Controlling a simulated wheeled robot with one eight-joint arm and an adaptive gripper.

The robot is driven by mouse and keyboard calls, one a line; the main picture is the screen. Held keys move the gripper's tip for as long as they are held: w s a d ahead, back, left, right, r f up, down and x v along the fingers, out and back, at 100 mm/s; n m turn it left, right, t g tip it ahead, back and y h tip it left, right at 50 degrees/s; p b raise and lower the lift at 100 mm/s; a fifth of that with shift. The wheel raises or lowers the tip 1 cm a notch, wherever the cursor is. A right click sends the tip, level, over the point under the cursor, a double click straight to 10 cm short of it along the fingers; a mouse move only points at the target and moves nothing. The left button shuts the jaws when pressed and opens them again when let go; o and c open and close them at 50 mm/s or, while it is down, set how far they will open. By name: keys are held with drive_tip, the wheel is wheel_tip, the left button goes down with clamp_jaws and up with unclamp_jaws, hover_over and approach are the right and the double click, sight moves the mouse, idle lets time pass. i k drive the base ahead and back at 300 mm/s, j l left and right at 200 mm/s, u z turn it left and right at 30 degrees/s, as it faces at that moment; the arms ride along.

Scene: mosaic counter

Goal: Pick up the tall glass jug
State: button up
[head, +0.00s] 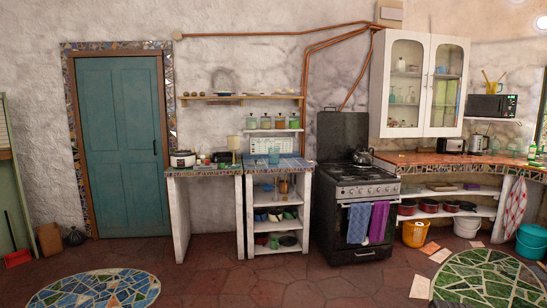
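I cannot make out a tall glass jug with certainty in the head view. Some pale glassware (411,96) stands behind the glass doors of the white wall cabinet (432,60), too small to tell its shapes. A small pale upright object (233,146) stands on the mosaic counter (205,171) left of the stove; I cannot tell what it is. A green bottle (532,152) stands at the far right edge on the wooden counter. My gripper is not in view.
A black stove (357,185) with a kettle (363,157) stands between the counters. Left are a blue door (119,145) and a rice cooker (183,159). Jars (265,121) line a shelf. An orange bucket (415,233) and papers (420,287) lie right. The middle floor is clear.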

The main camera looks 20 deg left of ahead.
sight(274, 152)
drive_tip(key=i+u, duration=0.15)
drive_tip(key=i, duration=0.4)
drive_tip(key=i+j+u, duration=0.1)
drive_tip(key=i+u, duration=0.25)
drive_tip(key=i, duration=0.25)
drive_tip(key=i+l+u, duration=0.1)
drive_tip(key=i+u, duration=0.25)
drive_tip(key=i, duration=0.25)
drive_tip(key=i+l+u, duration=0.35)
drive_tip(key=i, duration=0.25)
drive_tip(key=i+j+u, duration=0.15)
drive_tip(key=i+u, duration=0.8)
drive_tip(key=i+j+u, duration=0.2)
drive_tip(key=i, duration=0.55)
drive_tip(key=i+j+z, duration=1.35)
drive_tip(key=j+z, duration=0.15)
drive_tip(key=j, duration=0.2)
drive_tip(key=z, duration=1.3)
